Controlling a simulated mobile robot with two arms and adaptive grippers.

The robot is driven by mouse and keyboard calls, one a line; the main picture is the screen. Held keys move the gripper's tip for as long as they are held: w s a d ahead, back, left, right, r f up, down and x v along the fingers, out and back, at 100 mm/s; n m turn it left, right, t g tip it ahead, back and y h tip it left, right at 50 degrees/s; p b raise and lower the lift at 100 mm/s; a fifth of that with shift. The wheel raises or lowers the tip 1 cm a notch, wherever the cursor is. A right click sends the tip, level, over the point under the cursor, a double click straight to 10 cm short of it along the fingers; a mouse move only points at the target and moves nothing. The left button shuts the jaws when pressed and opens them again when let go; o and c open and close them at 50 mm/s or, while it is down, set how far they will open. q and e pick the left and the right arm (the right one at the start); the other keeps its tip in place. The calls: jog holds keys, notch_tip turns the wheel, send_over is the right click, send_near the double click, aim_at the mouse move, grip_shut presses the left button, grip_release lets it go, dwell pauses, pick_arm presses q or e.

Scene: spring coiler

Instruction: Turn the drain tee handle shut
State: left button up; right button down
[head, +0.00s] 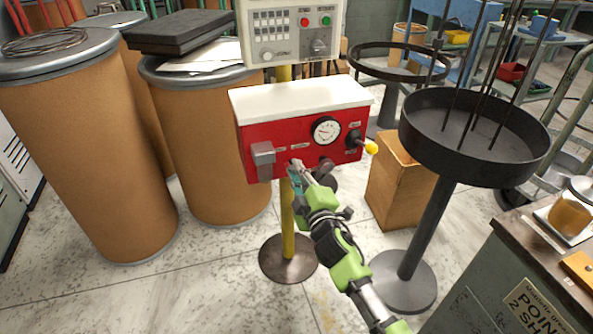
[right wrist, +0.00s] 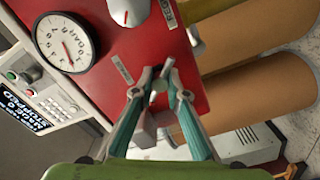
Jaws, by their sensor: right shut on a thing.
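The red panel box (head: 300,135) with a white top stands on a yellow post in the head view. My right gripper (head: 298,170) is at the lower front of this box. In the right wrist view the gripper (right wrist: 160,82) has its fingertips closed around a small greyish part (right wrist: 158,88) against the red face. This looks like the drain tee handle, mostly hidden by the fingers; its turned angle cannot be told. My left gripper is not in view.
A round gauge (head: 326,130) and a yellow-tipped lever (head: 371,147) are on the box front, with a grey block (head: 263,160) at its left. Brown drums (head: 95,150) stand left. A black round tray stand (head: 475,140) and cardboard box (head: 400,185) are at right.

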jog(key=shift+n, duration=0.3)
jog(key=c, duration=2)
grip_release()
jog(key=v, duration=1.2)
